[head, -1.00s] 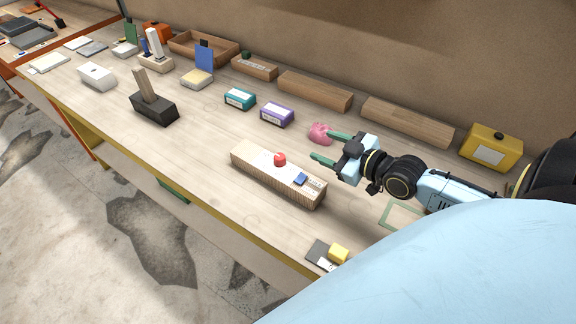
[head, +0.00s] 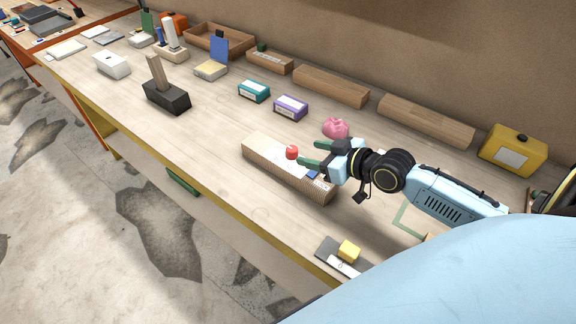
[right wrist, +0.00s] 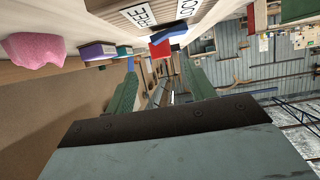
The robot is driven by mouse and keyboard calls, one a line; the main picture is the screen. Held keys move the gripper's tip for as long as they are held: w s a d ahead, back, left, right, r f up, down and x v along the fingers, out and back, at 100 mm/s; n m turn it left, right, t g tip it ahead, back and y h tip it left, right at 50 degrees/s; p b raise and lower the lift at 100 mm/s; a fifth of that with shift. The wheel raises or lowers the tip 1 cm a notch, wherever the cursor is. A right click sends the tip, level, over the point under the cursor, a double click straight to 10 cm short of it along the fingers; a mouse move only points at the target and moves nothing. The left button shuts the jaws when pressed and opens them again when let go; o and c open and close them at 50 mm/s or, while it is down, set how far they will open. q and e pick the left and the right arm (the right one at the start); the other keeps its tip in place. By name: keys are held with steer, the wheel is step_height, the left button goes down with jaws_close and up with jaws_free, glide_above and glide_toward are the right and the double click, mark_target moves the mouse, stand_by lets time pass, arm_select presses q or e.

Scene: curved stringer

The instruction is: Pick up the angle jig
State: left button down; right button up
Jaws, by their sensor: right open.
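I cannot tell for certain which thing is the angle jig. A pale green open frame (head: 408,217) lies on the bench beside my right forearm, partly hidden by it, and looks most like one. My right gripper (head: 309,152) is open and empty, above the far side of a long wooden block (head: 262,158). A red piece (head: 291,152) shows just past the nearer fingertip; in the right wrist view the red piece (right wrist: 160,49) is ahead between the green fingers (right wrist: 160,92). A blue piece (head: 313,174) lies on the block. My left gripper is out of view.
A pink lump (head: 336,128) stands behind the gripper. Purple (head: 291,107) and teal (head: 254,91) boxes stand further left. Wooden blocks (head: 425,120) and a yellow case (head: 513,150) line the wall. A yellow cube (head: 348,251) sits near the front edge.

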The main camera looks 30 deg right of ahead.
mark_target(297, 151)
steer(key=shift+f+x, duration=0.15)
steer(key=shift+x, duration=1.2)
steer(key=shift+f+x, duration=0.1)
steer(key=shift+x, duration=1.2)
steer(key=shift+s, duration=0.1)
jaws_close()
steer(key=shift+r, duration=0.15)
